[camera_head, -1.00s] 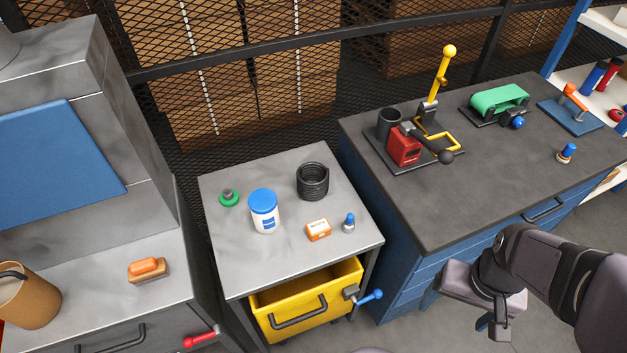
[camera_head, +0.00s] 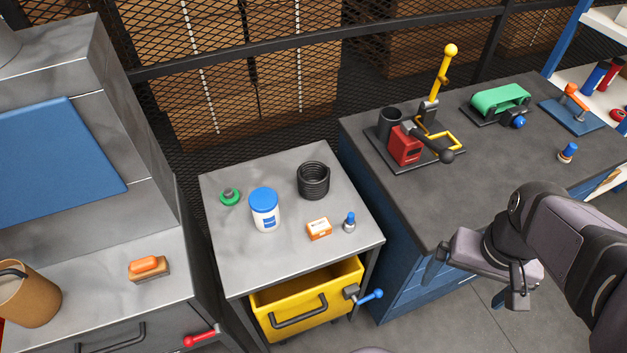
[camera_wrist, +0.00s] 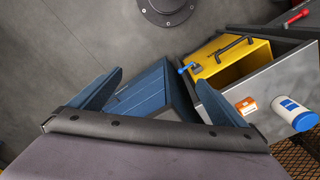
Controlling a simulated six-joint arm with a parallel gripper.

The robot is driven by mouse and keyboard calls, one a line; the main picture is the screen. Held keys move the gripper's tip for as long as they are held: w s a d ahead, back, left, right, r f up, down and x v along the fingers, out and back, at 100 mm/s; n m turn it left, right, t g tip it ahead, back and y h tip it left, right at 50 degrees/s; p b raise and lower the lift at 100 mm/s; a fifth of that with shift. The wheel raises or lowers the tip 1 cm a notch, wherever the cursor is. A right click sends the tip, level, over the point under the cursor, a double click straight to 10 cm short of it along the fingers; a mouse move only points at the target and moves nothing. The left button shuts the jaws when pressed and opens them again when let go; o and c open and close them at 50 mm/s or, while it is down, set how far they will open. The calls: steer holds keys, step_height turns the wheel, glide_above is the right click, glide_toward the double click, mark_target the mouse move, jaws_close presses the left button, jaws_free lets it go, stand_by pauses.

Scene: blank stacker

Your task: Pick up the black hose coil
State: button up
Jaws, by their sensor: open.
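The black hose coil (camera_head: 313,180) stands at the back right of the small grey-topped table (camera_head: 225,258) in the head view. It is a short ribbed ring stack with an open centre. It is out of sight in the wrist view. My gripper (camera_head: 438,263) is to the right of that table and well apart from the coil, in front of the blue workbench. In the wrist view my gripper (camera_wrist: 160,98) shows two blue fingers spread wide with nothing between them.
A white jar with blue lid (camera_head: 265,212), green-based knob (camera_head: 230,196), orange box (camera_head: 319,229) and blue-topped fitting (camera_head: 349,222) share the table. Below is an open yellow drawer (camera_head: 300,309). The dark workbench (camera_head: 440,205) on the right bears a red-and-yellow lever tool (camera_head: 405,147).

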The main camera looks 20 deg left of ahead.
steer(key=w+a+r+n, duration=0.1)
steer(key=w+a, duration=0.3)
steer(key=w, duration=0.4)
steer(key=n+t+y+b, duration=0.2)
steer(key=n+t+b, duration=0.1)
steer(key=t+b, duration=0.1)
glide_above(311, 169)
steer(key=d, duration=0.1)
steer(key=f, duration=0.6)
steer(key=s+f, duration=0.1)
steer(key=f, duration=0.2)
steer(key=shift+a+f, duration=0.1)
steer(key=shift+a, duration=0.15)
steer(key=shift+f, duration=0.55)
steer(key=shift+d+p+x, duration=0.25)
steer(key=shift+p+x, duration=0.45)
steer(key=shift+x, duration=1.1)
steer(key=shift+d+p+x, duration=0.2)
steer(key=shift+p+x, duration=0.5)
steer(key=shift+x, duration=1.1)
steer(key=shift+s+f, duration=0.1)
steer(key=c, duration=1.2)
steer(key=shift+c, duration=0.2)
